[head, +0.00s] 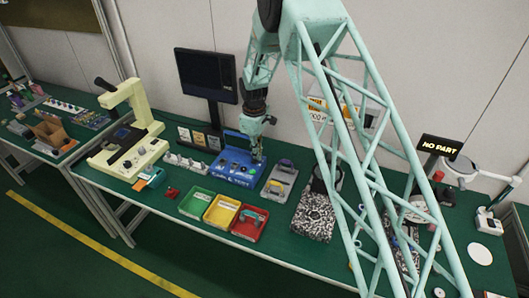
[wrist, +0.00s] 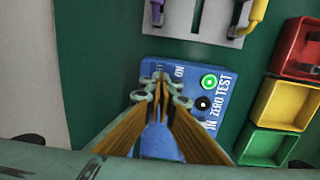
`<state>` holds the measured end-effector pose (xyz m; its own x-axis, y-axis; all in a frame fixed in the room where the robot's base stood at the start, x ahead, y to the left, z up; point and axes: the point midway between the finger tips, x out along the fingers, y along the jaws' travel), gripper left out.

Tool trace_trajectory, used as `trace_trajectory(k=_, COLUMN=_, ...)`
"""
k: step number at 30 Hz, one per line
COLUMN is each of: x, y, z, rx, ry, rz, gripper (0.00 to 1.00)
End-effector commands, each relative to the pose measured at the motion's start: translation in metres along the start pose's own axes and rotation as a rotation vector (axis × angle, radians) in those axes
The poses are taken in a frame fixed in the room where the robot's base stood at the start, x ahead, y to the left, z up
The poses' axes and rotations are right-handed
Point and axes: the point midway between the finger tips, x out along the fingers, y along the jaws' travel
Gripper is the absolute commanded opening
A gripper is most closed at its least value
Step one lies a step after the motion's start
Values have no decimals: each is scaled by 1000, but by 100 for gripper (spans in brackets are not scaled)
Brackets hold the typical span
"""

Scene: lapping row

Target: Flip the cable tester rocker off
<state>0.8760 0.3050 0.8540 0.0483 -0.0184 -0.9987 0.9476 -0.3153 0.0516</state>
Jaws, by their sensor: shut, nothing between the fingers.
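The cable tester (head: 228,170) is a blue box on the green bench in the head view. In the wrist view its blue face (wrist: 216,72) carries ON, ZERO and TEST lettering, a green-ringed button (wrist: 209,82) and a black round socket or knob (wrist: 203,104). My gripper (head: 258,156) is over the right part of the box. In the wrist view my gripper (wrist: 158,83) has its fingertips together and empty, beside the ON lettering. The rocker is hidden behind the fingers, so its position does not show. I cannot tell whether the tips touch the box.
Green (head: 197,202), yellow (head: 222,210) and red (head: 249,222) bins stand in front of the tester. A grey plate (head: 279,182) with a purple handle is close on its right. A monitor (head: 207,77) stands behind, and a cream machine (head: 128,140) stands left.

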Motion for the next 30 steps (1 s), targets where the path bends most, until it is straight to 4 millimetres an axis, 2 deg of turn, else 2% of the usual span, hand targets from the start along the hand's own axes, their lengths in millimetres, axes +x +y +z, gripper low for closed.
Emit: trace_trajectory(k=30, x=-3, y=-15, z=2, rx=1, ry=-1, rz=0, gripper=0)
